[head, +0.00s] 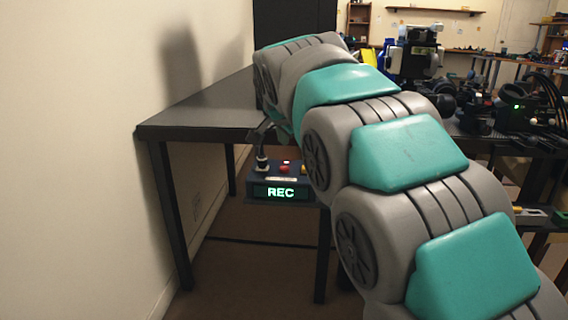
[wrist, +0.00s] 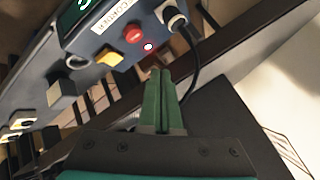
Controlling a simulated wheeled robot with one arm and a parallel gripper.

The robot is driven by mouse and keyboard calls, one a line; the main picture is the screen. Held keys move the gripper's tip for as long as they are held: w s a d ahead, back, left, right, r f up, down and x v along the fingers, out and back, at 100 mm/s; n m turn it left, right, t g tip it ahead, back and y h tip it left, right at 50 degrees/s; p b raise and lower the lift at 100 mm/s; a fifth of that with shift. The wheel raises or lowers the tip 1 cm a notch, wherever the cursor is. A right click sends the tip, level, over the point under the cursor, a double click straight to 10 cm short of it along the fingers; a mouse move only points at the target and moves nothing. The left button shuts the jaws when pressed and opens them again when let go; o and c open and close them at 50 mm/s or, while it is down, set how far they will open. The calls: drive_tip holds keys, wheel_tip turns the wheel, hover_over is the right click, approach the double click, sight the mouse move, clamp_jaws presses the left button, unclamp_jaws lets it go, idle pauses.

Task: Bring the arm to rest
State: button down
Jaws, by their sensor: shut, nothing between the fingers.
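My gripper (wrist: 161,75) shows in the wrist view with its two green fingers together and nothing between them. The fingertips point at a dark control box (wrist: 88,50) and lie just below its red button (wrist: 133,34) in the picture; I cannot tell whether they touch the box. My teal and grey arm reaches from the lower right up over the table and hides most of my gripper there.
The dark table (head: 190,118) has a bare left end beside a cream wall (head: 80,150). A black cable (wrist: 192,60) runs from a plug on the box, close to my fingers. Dark equipment (head: 510,105) crowds the bench at right. A shelf (head: 358,22) stands behind.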

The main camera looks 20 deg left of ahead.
wheel_tip(320, 180, up, 2)
drive_tip(key=shift+p, duration=0.3)
drive_tip(key=s+d+f+n+g+h+p, duration=0.1)
drive_tip(key=s+d+f, duration=0.25)
drive_tip(key=d, duration=0.55)
drive_tip(key=s+d+f+g+h+p, duration=0.15)
drive_tip(key=s+d, duration=0.25)
drive_tip(key=d, duration=0.4)
drive_tip(key=s+d+f+n+g+h+p, duration=0.1)
drive_tip(key=s+d+f+g, duration=0.2)
drive_tip(key=d, duration=0.6)
drive_tip(key=s+d+f+n+g+p, duration=0.1)
drive_tip(key=s+d+f, duration=0.2)
drive_tip(key=s, duration=0.7)
drive_tip(key=s+d+f+n+g+p, duration=0.1)
drive_tip(key=s+d+f, duration=0.3)
drive_tip(key=s, duration=0.6)
drive_tip(key=s+d+f+n+g+p, duration=0.1)
drive_tip(key=s+d+f, duration=0.3)
drive_tip(key=s, duration=0.7)
drive_tip(key=shift+d+f+g+p, duration=0.2)
drive_tip(key=shift+d+g+p, duration=0.35)
drive_tip(key=shift+d+g, duration=0.3)
drive_tip(key=shift+y, duration=0.25)
